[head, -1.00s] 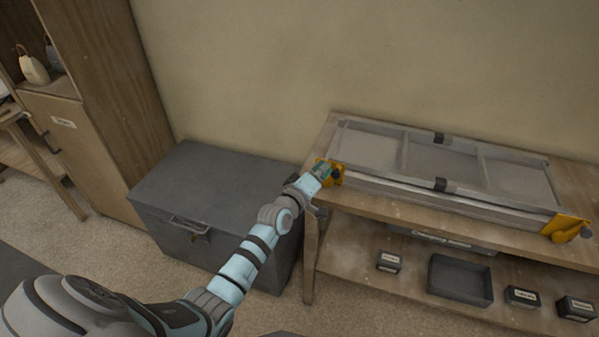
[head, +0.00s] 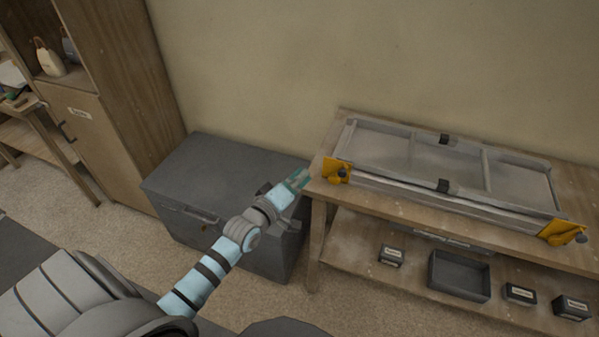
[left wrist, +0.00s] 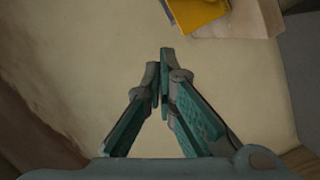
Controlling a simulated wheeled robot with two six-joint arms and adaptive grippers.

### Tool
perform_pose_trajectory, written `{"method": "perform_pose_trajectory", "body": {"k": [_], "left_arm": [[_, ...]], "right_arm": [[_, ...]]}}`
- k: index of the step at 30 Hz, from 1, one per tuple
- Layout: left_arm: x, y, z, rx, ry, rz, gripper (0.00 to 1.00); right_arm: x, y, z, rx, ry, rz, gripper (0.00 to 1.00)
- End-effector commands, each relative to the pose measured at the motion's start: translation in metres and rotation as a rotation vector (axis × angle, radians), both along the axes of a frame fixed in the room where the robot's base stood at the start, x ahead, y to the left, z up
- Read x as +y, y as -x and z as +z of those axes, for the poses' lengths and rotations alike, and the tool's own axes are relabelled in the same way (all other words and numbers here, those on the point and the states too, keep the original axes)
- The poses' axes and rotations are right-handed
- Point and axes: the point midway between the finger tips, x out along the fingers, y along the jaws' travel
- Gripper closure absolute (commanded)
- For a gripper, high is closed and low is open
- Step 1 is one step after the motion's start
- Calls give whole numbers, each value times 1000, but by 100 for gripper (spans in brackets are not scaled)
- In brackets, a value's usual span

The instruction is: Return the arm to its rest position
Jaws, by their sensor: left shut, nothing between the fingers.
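My left arm reaches in from the lower left in the head view. Its left gripper (head: 300,180) is beside the left end of the workbench, above the right part of the grey chest. The gripper is shut and empty. In the left wrist view the teal fingers (left wrist: 163,60) meet at their tips, with nothing between them. A yellow clamp (head: 337,171) sits on the near left corner of the framed plaster panel (head: 385,150), to the right of the gripper and apart from it. A yellow piece (left wrist: 195,12) also shows at the top of the wrist view. My right gripper is not in view.
The grey chest (head: 190,180) stands below the left arm. The wooden workbench (head: 390,206) carries the panel, with a second yellow clamp (head: 562,232) at its right end. A dark tray (head: 458,278) and small labelled boxes are on the lower shelf. A tall cabinet (head: 125,110) stands at the left.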

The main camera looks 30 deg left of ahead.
Motion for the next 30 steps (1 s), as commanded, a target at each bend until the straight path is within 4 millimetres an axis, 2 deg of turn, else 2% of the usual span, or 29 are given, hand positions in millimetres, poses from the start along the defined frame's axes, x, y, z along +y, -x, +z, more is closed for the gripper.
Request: {"method": "perform_pose_trajectory", "body": {"k": [4, 17, 20, 21, 23, 26, 27, 29, 30], "left_arm": [[0, 5, 0, -1, 0, 0, 100], [0, 5, -1, -1, -1, -1, 100], [0, 5, -1, -2, -77, -9, 100], [3, 6, -11, 17, -177, -15, 100], [15, 11, -48, 99, -348, -22, 100], [31, 41, -139, 297, -596, -68, 100], [36, 61, -180, 387, -683, -104, 100], [39, 99, -239, 522, -794, -174, 100], [39, 128, -275, 606, -855, -230, 100]], "right_arm": [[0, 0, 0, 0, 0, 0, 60], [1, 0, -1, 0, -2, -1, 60], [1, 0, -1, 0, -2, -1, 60], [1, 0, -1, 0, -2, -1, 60], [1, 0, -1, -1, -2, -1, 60], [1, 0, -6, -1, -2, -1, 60], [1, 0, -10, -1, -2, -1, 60], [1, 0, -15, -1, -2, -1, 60], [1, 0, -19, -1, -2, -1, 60]]}}
